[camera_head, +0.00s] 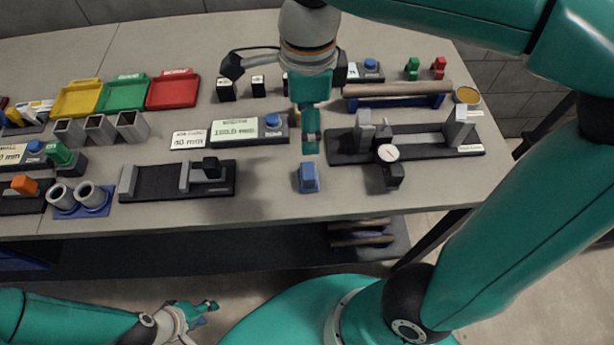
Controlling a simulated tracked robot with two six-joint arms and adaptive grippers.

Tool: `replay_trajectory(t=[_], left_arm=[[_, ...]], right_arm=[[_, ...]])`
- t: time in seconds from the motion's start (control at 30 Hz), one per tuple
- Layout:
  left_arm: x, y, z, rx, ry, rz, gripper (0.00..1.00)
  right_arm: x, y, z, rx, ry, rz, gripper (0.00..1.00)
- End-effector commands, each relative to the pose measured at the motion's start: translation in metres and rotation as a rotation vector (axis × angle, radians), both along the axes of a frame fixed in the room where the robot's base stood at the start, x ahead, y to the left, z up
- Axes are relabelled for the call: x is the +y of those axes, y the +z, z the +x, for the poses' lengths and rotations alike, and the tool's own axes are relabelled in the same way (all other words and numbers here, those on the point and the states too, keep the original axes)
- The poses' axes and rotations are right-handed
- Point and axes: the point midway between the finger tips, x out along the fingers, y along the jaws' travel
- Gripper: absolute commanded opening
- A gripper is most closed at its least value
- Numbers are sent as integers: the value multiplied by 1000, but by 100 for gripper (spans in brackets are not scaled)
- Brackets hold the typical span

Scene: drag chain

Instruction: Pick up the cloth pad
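A small blue block-like piece (309,178) stands on the bench near its front edge. It may be the cloth pad, but I cannot be sure from its look. My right gripper (311,143) points down just behind and above this blue piece, apart from it in the picture. Its fingers are seen nearly edge-on, so their opening is unclear. My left gripper (206,312) is low at the bottom left, in front of the bench and away from the blue piece. Its fingertips look spread, with nothing visible between them.
A black fixture with grey jaws and a dial (430,150) stands right of the blue piece. A black slide fixture (155,182) lies to the left. Behind are a labelled box (234,131) and a roller on a blue stand (398,90). Coloured trays (173,90) stand back left.

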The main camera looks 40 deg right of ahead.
Motion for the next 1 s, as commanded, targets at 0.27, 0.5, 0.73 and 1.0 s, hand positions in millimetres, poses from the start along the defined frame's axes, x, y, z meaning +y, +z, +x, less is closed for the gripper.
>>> replay_trajectory(t=[0.27, 0.5, 0.73, 1.0], left_arm=[[0, -9, 0, 0, 0, 0, 40], [0, -10, 0, 0, 0, 0, 40], [0, -10, 0, 0, 0, 0, 40], [0, -11, 0, 0, 0, 0, 40]], right_arm=[[0, -61, -1, 6, 0, -1, 76], [0, -83, 0, 0, 1, 0, 76], [2, -104, -4, 5, 2, 0, 76], [3, -135, -5, 2, 2, 0, 76]])
